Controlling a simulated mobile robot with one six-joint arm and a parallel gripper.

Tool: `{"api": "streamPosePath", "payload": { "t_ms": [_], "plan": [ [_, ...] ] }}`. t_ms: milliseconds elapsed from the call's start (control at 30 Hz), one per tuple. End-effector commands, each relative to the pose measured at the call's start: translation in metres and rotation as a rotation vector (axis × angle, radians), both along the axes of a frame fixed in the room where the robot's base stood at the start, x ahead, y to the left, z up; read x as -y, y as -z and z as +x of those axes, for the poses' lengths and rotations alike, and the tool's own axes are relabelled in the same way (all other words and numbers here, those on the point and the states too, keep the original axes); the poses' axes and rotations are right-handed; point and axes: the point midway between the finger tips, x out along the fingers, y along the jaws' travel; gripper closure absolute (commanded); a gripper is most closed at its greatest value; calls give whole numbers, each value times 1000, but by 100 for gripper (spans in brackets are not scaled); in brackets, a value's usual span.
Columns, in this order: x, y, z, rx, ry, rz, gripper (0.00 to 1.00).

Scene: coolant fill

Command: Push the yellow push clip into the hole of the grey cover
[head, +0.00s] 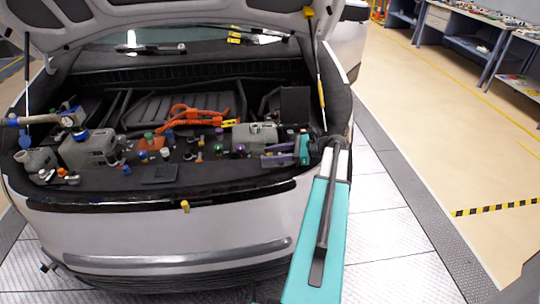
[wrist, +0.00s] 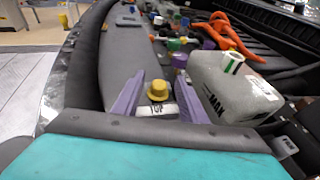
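The yellow push clip (wrist: 158,90), with a round, hat-like head, stands between my gripper's purple fingers in the wrist view. A white piece marked "TOP" (wrist: 163,110) is just below it. My gripper (wrist: 160,80) is open, with a small gap beside the clip's head; I cannot tell if a finger touches the white piece. In the head view my gripper (head: 270,158) is low at the right of the engine bay, fingers pointing left, and the clip is not clear there. A long grey panel (wrist: 128,58) lies beyond the fingers. No hole in a grey cover shows clearly.
A grey box with dark lettering (wrist: 225,88) stands close to the right finger. Coloured caps and an orange cable (head: 195,115) lie further in. Another yellow piece (head: 185,205) sits at the front edge of the car. The raised hood (head: 150,15) is above.

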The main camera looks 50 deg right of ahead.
Motion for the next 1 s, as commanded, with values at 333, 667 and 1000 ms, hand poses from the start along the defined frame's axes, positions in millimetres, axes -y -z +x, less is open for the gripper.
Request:
{"api": "streamPosePath", "payload": {
  "t_ms": [333,667,1000],
  "plan": [
    [26,-11,-36,1,3,-1,61],
    [55,-27,-78,0,1,0,61],
    [71,-36,-102,0,-1,0,61]
  ]
}}
